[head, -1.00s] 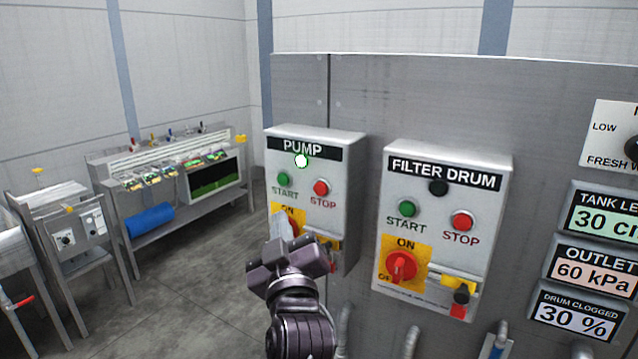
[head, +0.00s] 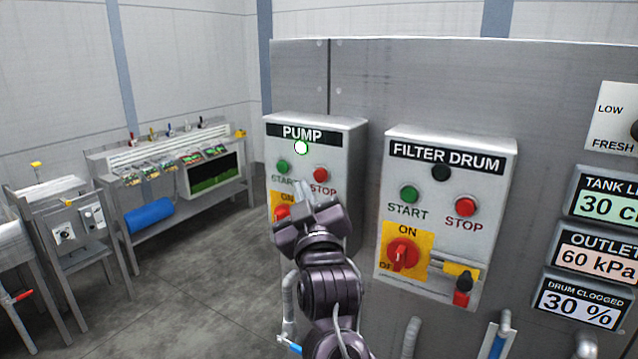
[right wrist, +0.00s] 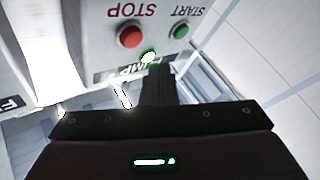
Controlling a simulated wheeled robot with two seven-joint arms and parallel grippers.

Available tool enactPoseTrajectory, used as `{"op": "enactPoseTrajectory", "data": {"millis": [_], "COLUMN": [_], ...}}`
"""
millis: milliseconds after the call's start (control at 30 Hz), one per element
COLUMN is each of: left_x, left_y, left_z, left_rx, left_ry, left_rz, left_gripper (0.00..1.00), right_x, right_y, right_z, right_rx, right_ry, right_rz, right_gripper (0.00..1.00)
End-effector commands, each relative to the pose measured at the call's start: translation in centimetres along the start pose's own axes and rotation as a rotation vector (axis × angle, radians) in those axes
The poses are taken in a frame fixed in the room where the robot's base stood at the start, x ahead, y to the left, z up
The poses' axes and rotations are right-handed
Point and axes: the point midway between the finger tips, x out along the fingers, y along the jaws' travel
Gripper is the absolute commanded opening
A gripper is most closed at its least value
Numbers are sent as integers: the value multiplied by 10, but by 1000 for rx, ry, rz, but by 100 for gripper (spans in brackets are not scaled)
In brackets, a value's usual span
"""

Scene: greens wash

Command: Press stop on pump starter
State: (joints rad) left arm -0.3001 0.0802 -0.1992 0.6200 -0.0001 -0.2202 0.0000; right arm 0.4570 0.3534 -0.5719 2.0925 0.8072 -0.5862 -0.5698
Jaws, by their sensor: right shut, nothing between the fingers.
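The pump starter (head: 351,160) is a pale grey box on the left part of the metal cabinet. Its red STOP button (head: 320,175) is right of its green START button (head: 283,167), and its lamp (head: 301,147) glows white-green. My right gripper (head: 303,191) is shut and empty in front of the box, just below the buttons, covering part of the labels and rotary switch. I see no contact with STOP. In the right wrist view the box is upside down, with STOP (right wrist: 131,34) and START (right wrist: 180,31) clear beyond the fingers (right wrist: 158,82). My left gripper is not in view.
The filter drum starter (head: 500,180) stands close on the right, with its own red STOP (head: 466,206) and green START (head: 409,194). Readout panels (head: 596,249) are at the far right. A bench (head: 120,165) stands at the left. Open floor lies between.

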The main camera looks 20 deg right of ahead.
Motion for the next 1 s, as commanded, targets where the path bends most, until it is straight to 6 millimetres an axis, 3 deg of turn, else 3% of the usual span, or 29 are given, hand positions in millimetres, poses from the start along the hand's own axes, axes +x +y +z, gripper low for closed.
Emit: {"op": "enactPoseTrajectory", "data": {"millis": [300,1000], "left_x": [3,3], "left_y": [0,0], "left_z": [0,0], "left_rx": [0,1], "left_ry": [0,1], "left_rz": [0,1], "left_gripper": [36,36], "right_x": [17,18], "right_y": [12,12], "right_z": [12,13], "right_rx": [0,1], "right_ry": [-1,0], "right_rz": [0,-1], "right_gripper": [0,0]}}
